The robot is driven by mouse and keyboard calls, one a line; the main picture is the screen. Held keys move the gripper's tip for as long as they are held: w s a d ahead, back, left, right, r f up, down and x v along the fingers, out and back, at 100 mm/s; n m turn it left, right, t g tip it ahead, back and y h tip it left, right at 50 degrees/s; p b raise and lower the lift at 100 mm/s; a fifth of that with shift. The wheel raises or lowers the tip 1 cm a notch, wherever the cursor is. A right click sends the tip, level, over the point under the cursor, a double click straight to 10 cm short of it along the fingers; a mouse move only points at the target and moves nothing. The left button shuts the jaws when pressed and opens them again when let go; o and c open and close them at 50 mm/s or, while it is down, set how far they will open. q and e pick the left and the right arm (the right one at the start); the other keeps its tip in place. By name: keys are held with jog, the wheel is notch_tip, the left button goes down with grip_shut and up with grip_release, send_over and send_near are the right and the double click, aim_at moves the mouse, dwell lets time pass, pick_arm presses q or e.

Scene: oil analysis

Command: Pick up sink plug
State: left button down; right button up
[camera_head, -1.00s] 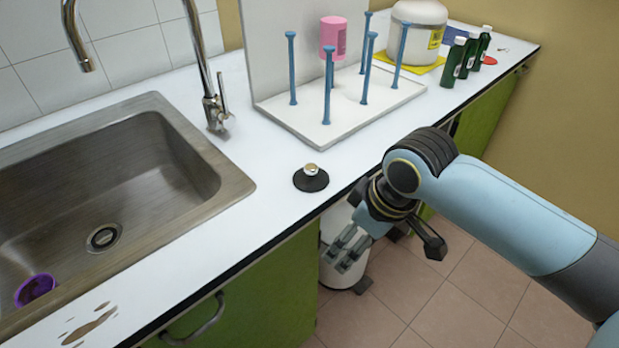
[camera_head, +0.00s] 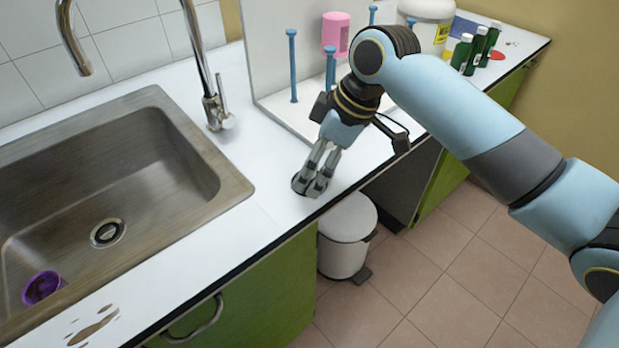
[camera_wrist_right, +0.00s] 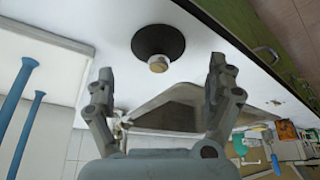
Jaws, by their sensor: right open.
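The sink plug, a black disc with a metal knob, stands on the white counter. In the right wrist view the sink plug (camera_wrist_right: 158,46) is in full sight, just beyond and between the spread fingertips. My right gripper (camera_wrist_right: 163,80) is open and empty, and the plug does not sit between its fingers. In the head view my right gripper (camera_head: 311,184) reaches down over the plug's spot and mostly hides the plug; I cannot tell there whether they touch. My left gripper is not in view.
A steel sink (camera_head: 190,160) with a faucet (camera_head: 212,95) lies left, with a purple cup (camera_head: 42,287) inside. A drying rack with blue pegs (camera_head: 292,65) stands behind my right arm. Green bottles (camera_head: 475,50) stand farther right. A white bin (camera_head: 345,235) is on the floor.

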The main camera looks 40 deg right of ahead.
jog(key=x, duration=0.3)
jog(key=shift+w, duration=0.1)
jog(key=c, duration=1.3)
